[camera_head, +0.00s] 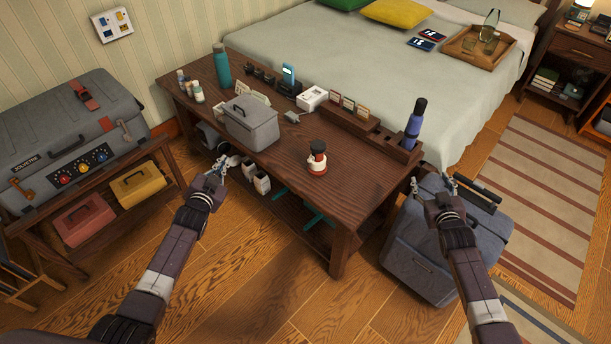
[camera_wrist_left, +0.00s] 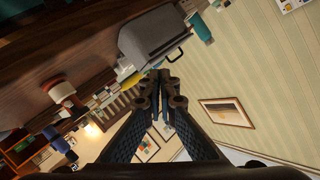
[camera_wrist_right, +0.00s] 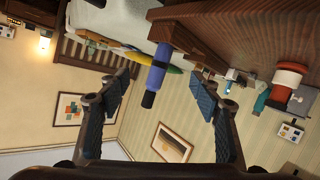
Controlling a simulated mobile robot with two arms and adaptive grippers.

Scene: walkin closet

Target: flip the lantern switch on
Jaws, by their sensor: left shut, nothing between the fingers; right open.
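The likely lantern (camera_head: 317,160) is a small red, white and black object standing upright on the dark wooden table (camera_head: 350,205), near its front edge. It also shows in the left wrist view (camera_wrist_left: 60,92) and in the right wrist view (camera_wrist_right: 286,84). My right gripper (camera_head: 433,183) is open and empty, off the table's right end above a grey-blue case, well right of the lantern.
A grey lidded box (camera_head: 250,124) sits left of the lantern. A blue bottle (camera_head: 414,128) stands at the table's right end, by a wooden organizer. A grey-blue case (camera_head: 420,262) stands on the floor there.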

